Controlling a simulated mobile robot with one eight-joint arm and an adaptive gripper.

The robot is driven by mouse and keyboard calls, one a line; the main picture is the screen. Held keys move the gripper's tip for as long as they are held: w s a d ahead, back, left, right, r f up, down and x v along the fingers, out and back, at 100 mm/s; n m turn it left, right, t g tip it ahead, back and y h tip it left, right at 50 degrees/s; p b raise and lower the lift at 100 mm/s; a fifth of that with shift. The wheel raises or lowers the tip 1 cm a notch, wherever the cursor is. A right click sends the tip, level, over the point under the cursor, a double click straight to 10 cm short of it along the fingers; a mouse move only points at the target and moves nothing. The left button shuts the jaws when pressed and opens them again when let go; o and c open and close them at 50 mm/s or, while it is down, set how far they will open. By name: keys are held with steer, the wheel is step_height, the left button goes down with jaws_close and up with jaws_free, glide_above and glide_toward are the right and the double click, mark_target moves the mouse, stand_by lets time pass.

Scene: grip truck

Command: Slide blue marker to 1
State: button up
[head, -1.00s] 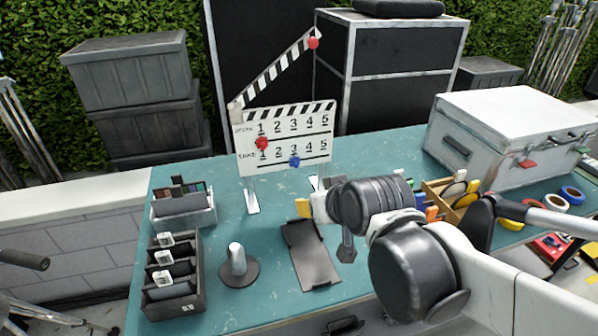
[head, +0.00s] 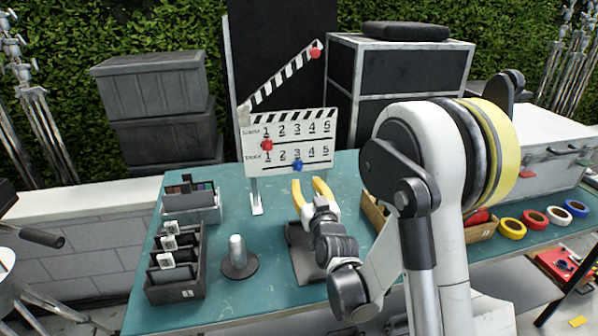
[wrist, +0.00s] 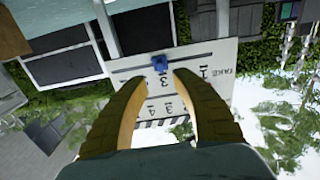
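The blue marker (head: 297,166) sits on the lower TAKE line of the white clapperboard (head: 318,143), under the 3. The board stands upright on the table with its striped stick raised. The red marker (head: 267,146) is at 1 on the upper SCENE line. My gripper (head: 312,183) is open and empty, its yellow fingers pointing at the board just below and right of the blue marker. The wrist view shows the board upside down, with the blue marker (wrist: 160,62) just beyond the gap between my open fingertips (wrist: 159,80); it looks untouched.
A teal table (head: 350,170) carries a black slotted box (head: 172,268), a peg on a round base (head: 237,257) and a dark plate (head: 303,262) below my gripper. A white case (head: 550,130) and several tape rolls lie to the right.

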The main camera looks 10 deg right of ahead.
mark_target(299, 170)
steer(key=w+b, duration=0.2)
steer(key=w, duration=0.7)
steer(key=shift+w, duration=0.1)
jaws_close()
